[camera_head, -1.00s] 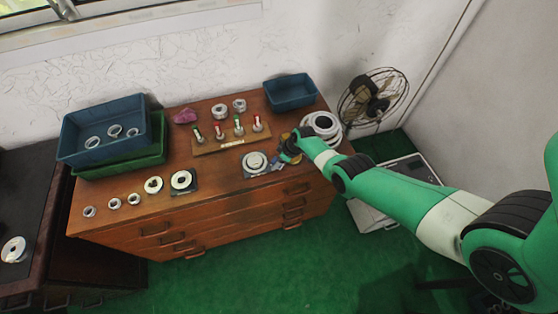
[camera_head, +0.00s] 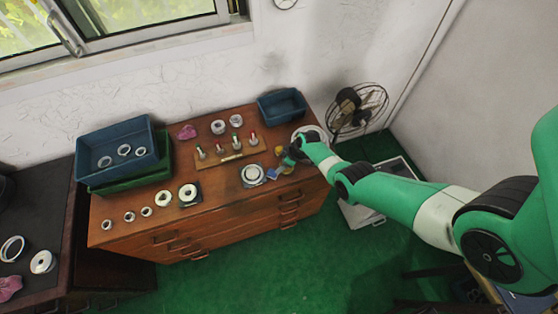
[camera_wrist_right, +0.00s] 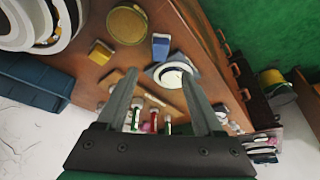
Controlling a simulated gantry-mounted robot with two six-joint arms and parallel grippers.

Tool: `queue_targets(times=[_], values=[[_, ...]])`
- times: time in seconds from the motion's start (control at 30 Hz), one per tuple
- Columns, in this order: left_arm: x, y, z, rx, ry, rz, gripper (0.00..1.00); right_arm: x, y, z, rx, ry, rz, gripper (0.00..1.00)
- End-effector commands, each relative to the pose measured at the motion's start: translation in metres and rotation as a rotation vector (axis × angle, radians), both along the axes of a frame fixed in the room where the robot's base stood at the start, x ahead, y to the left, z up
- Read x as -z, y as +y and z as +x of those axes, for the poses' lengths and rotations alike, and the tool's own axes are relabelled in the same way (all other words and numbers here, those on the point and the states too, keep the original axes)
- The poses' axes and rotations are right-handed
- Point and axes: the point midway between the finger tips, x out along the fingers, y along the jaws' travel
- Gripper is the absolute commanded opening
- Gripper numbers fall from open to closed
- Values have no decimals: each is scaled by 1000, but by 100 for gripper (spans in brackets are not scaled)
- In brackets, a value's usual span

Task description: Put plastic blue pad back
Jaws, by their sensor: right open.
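A small blue pad (camera_wrist_right: 161,46) lies on the wooden cabinet top. It sits beside the dark square plate (camera_wrist_right: 182,73) that carries a white bearing ring. In the head view the blue pad (camera_head: 272,175) shows small, just right of that plate. My right gripper (camera_wrist_right: 156,64) is open and empty in the right wrist view. Its fingers point towards the blue pad, which appears beyond the tips and between their lines. My left gripper is not in view.
A yellow block (camera_wrist_right: 101,53) and a round yellowish disc (camera_wrist_right: 127,23) lie near the blue pad. A wooden rack (camera_head: 226,160) holds several red and green-handled tools. Large white rings (camera_head: 310,132) and a blue bin (camera_head: 282,104) stand at the right; stacked trays (camera_head: 118,148) stand left.

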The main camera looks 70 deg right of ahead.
Motion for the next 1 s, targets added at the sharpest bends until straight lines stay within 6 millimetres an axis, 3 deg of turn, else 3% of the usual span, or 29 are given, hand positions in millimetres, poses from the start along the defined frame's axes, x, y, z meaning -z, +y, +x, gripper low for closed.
queue_targets(times=[0.1,0.5,0.57,0.63,0.67,0.77,0.87,0.9,0.97,1.0], values=[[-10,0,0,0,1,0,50,-8,1,-3,1,1,1,69],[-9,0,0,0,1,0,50,-7,0,-2,-1,-2,-1,69],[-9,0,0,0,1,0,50,-13,-2,4,-2,-15,-14,69],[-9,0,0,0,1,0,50,-32,-7,25,-9,-55,-51,69],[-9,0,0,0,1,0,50,-45,-10,39,-11,-83,-75,69],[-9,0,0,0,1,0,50,-112,-15,99,-24,-225,-177,69],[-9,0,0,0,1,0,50,-209,0,165,-35,-425,-278,69],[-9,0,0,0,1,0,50,-250,11,186,-39,-513,-309,69],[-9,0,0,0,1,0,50,-314,34,211,-45,-649,-343,69],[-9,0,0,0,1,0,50,-356,52,223,-48,-743,-359,69]])
